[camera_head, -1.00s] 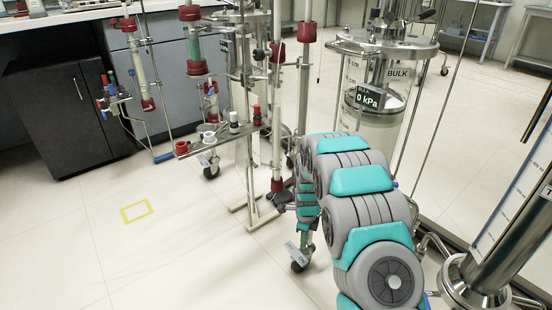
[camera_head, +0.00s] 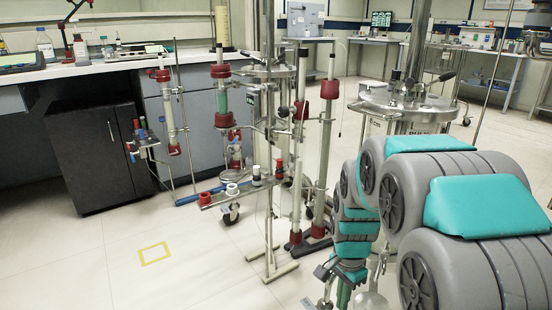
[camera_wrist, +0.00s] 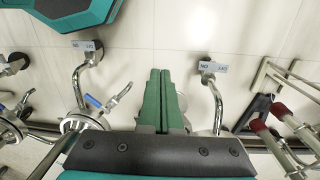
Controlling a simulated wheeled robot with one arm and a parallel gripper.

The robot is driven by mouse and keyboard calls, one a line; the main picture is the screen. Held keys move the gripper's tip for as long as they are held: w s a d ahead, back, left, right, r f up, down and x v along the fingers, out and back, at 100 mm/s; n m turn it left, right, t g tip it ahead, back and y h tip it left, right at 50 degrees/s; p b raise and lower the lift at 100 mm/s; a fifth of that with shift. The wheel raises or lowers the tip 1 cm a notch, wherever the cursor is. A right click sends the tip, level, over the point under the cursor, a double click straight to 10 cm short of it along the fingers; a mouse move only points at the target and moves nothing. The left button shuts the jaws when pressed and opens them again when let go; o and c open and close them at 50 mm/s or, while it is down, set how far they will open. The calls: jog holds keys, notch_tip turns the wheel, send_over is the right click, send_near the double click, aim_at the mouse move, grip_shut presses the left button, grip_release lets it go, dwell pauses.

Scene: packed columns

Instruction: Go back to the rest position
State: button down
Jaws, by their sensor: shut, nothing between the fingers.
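My gripper (camera_wrist: 160,73) shows in the wrist view as two green fingers lying side by side, shut and with nothing between them. They hang over the pale floor tiles. In the head view my grey and turquoise arm fills the right side and bends down in front of the steel vessel (camera_head: 418,106). The lower end of the arm reaches the bottom edge there, and the gripper (camera_head: 343,297) shows only in part.
A rack of glass columns with red caps (camera_head: 329,88) stands just left of my arm. A black cabinet (camera_head: 92,160) is under the bench (camera_head: 120,66). A yellow floor square (camera_head: 155,254) lies on clear floor. Caster wheels (camera_wrist: 208,67) are near the fingers.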

jog(key=s+r+n, duration=0.3)
jog(key=s+n, duration=0.1)
jog(key=s, duration=0.4)
jog(key=s+r+n+p, duration=0.1)
jog(key=s+r+n, duration=0.3)
jog(key=s, duration=0.4)
jog(key=s+r+n+g+p, duration=0.1)
jog(key=s+r+n, duration=0.2)
jog(key=s, duration=0.5)
jog(key=shift+s+a+r+n, duration=0.25)
jog(key=shift+s+n, duration=0.15)
jog(key=shift+n, duration=0.1)
